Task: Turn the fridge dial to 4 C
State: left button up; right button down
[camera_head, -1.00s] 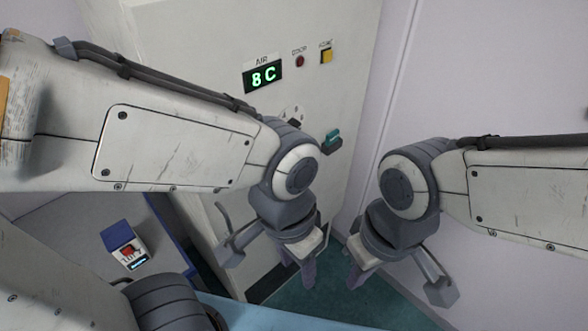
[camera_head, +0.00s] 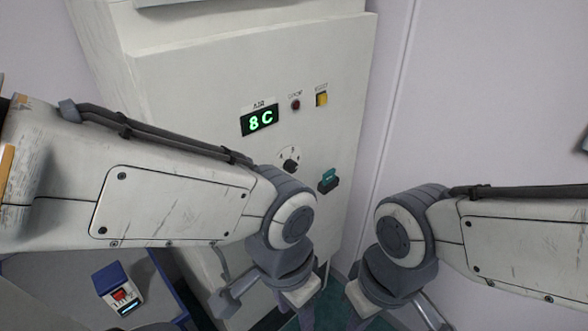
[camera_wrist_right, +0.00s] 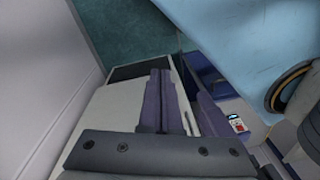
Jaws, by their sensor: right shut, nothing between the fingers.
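The fridge dial (camera_head: 290,165) is a small dark knob on a pale round scale on the white cabinet front, just above my left wrist in the head view. Its marks are too small to read surely, and its pointer setting is unclear. The green display (camera_head: 260,120) above it reads 8 C. My left gripper (camera_head: 304,316) is low in the head view, below the dial and apart from it, its fingers cut by the lower edge. My right gripper (camera_wrist_right: 161,100) is shut and empty in the right wrist view, pointing down beside the cabinet, away from the dial.
A red lamp (camera_head: 295,104), a yellow button (camera_head: 321,99) and a green-topped switch (camera_head: 328,180) share the panel. A small blue and white device (camera_head: 118,290) stands at lower left. A plain wall (camera_head: 480,90) lies to the right.

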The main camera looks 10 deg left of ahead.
aim_at(292, 167)
jog(key=k, duration=1.15)
jog(key=u, duration=0.7)
jog(key=i, duration=1)
jog(key=z, duration=0.7)
